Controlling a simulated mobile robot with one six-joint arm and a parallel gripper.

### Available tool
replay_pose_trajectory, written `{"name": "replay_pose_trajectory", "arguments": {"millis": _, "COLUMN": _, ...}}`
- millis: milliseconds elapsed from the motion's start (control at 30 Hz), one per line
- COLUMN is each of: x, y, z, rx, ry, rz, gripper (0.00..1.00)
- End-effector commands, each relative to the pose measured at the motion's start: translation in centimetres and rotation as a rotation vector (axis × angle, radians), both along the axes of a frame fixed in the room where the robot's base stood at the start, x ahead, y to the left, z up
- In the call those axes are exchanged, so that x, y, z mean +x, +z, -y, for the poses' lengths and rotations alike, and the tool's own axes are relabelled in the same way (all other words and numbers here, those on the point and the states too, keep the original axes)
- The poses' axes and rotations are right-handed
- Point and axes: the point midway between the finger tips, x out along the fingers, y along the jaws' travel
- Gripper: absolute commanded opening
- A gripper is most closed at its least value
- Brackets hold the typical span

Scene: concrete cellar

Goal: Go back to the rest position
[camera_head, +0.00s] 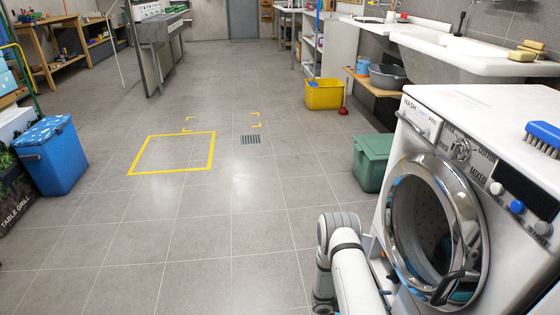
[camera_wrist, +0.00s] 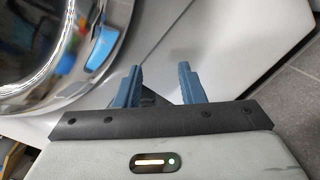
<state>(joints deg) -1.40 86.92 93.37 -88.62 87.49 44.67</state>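My gripper (camera_wrist: 158,82) shows in the wrist view with its two blue fingers apart and nothing visible between them. It is close to the white front of the washing machine (camera_wrist: 165,30), just beside the chrome door ring (camera_wrist: 115,45). In the head view my arm reaches up at the bottom, left of the washing machine (camera_head: 385,225); the gripper itself is hidden or out of frame there. The machine's round chrome-rimmed porthole (camera_head: 437,232) faces me, with a dark handle (camera_head: 447,288) at its lower edge. I cannot tell whether its door is shut.
A green bin (camera_head: 371,163) stands by the machine, with a yellow crate (camera_head: 324,94) farther back. A blue brush (camera_head: 543,137) lies on the machine. A blue cooler (camera_head: 50,157) stands at left. The tiled floor is clear around a yellow taped square (camera_head: 175,173) and drain (camera_head: 251,140).

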Motion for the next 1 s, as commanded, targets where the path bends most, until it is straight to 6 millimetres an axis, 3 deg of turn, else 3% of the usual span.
{"name": "replay_pose_trajectory", "arguments": {"millis": 33, "x": 0.4, "y": 2.2, "z": 0.0, "rx": 0.008, "ry": -0.019, "rz": 0.009, "gripper": 0.36}}
{"name": "replay_pose_trajectory", "arguments": {"millis": 167, "x": 0.8, "y": 6.9, "z": -0.1, "rx": 0.039, "ry": -0.082, "rz": 0.027, "gripper": 0.36}}
{"name": "replay_pose_trajectory", "arguments": {"millis": 267, "x": 1.0, "y": 11.8, "z": -0.3, "rx": 0.078, "ry": -0.144, "rz": 0.048, "gripper": 0.36}}
{"name": "replay_pose_trajectory", "arguments": {"millis": 467, "x": 0.4, "y": 23.1, "z": -1.3, "rx": 0.195, "ry": -0.288, "rz": 0.102, "gripper": 0.36}}
{"name": "replay_pose_trajectory", "arguments": {"millis": 700, "x": -1.8, "y": 35.7, "z": -3.1, "rx": 0.376, "ry": -0.432, "rz": 0.182, "gripper": 0.36}}
{"name": "replay_pose_trajectory", "arguments": {"millis": 1000, "x": -6.0, "y": 49.7, "z": -6.7, "rx": 0.647, "ry": -0.551, "rz": 0.306, "gripper": 0.36}}
